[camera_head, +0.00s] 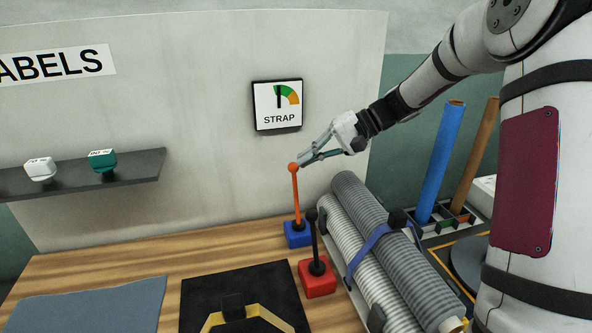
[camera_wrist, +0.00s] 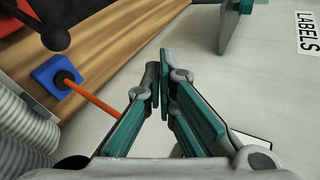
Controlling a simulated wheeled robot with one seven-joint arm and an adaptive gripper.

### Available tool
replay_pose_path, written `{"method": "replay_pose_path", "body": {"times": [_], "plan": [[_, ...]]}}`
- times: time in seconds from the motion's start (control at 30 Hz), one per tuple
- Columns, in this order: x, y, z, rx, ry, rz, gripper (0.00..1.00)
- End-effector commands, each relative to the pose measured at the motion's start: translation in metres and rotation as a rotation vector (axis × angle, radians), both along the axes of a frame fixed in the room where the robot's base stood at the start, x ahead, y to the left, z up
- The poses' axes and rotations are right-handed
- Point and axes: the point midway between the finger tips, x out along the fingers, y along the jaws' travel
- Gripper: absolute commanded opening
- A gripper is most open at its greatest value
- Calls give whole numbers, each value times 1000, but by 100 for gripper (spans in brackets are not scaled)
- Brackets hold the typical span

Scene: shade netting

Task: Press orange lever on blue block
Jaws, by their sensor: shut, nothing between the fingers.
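The orange lever (camera_head: 296,195) stands nearly upright on the blue block (camera_head: 298,235) at the back of the wooden bench, with a round orange knob on top. In the wrist view the blue block (camera_wrist: 55,77) is at the left, and the orange lever (camera_wrist: 92,100) runs toward my gripper, its top hidden behind a finger. My gripper (camera_head: 301,160) is shut and empty, its fingertips right by the knob in the head view. I cannot tell whether they touch it. The closed fingertips (camera_wrist: 159,72) also show in the wrist view.
A red block (camera_head: 317,280) with a black lever stands just in front of the blue block. Grey ribbed rolls (camera_head: 385,245) with a blue strap lie close on the right. A STRAP gauge (camera_head: 278,105) hangs on the wall behind. A dark shelf (camera_head: 80,177) is at the left.

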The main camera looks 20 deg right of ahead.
Motion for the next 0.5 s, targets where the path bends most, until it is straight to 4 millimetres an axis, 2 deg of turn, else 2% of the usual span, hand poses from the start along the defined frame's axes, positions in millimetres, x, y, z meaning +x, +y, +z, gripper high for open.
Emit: {"method": "replay_pose_path", "body": {"times": [0.03, 0.3, 0.5], "plan": [[17, -10, -18, 50, -4, -23, 0], [81, -64, -74, 302, -71, -151, 0], [108, -100, -103, 433, -127, -234, 0]]}}
